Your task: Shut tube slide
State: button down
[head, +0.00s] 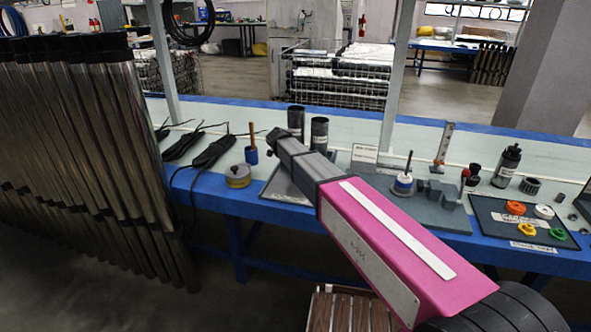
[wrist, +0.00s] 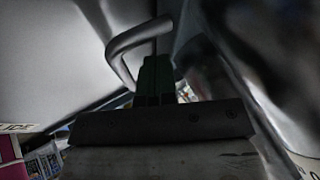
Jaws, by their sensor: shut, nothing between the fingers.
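In the wrist view, a bent metal bar like a handle (wrist: 125,42) stands out against a pale grey surface (wrist: 45,65). My gripper (wrist: 157,65) is shut and empty. Its dark fingers are just below and to the right of the bar's bend. I cannot tell whether they touch it. No tube slide can be clearly made out in the head view, and what the bar belongs to is unclear. My pink and grey arm reaches up and left over the bench there, and the fingertips cannot be made out.
Metal tubes (head: 65,130) stand in a dense row at the left. A slatted wooden thing (head: 340,310) is low in front.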

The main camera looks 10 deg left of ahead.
jog(key=w, duration=0.6)
jog(key=shift+w+d, duration=0.2)
jog(key=shift+d, duration=0.05)
jog(key=shift+w, duration=0.3)
jog(key=shift+w, duration=0.1)
jog(key=shift+r, duration=0.15)
